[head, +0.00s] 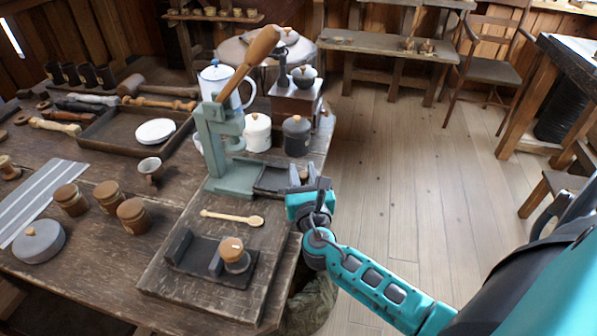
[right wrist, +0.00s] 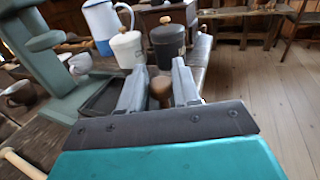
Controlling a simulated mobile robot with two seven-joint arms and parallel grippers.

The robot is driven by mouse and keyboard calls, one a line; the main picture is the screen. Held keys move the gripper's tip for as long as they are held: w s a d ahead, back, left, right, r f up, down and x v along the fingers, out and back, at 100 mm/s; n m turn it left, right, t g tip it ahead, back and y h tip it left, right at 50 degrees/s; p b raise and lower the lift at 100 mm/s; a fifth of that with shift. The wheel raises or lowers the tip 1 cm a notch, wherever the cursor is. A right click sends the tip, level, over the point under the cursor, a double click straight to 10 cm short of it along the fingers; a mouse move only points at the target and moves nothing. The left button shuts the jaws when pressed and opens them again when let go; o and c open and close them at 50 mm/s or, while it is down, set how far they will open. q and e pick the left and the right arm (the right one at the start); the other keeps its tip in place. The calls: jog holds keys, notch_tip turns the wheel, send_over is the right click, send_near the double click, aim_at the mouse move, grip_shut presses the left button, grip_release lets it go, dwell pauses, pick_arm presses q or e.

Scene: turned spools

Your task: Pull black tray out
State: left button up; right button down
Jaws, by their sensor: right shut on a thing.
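The black tray (head: 270,180) is a shallow dark tray beside the foot of the green lever press (head: 221,150). It also shows in the right wrist view (right wrist: 102,98), left of the fingers. A brown wooden knob (right wrist: 160,88) is between the two grey fingers of my right gripper (right wrist: 160,76). In the head view my right gripper (head: 308,187) is at the tray's right end, near the table edge, shut on the knob. The fingers hide part of the knob and the tray's end. My left gripper is out of view.
A white lidded jar (head: 257,133), a dark lidded jar (head: 296,137) and a coffee grinder (head: 296,98) stand behind the tray. A wooden spoon (head: 232,217) lies in front. Open floor (head: 400,180) lies right of the table.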

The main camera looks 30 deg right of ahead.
jog(key=c, duration=1)
grip_release()
jog(key=v, duration=1.3)
jog(key=shift+r, duration=0.1)
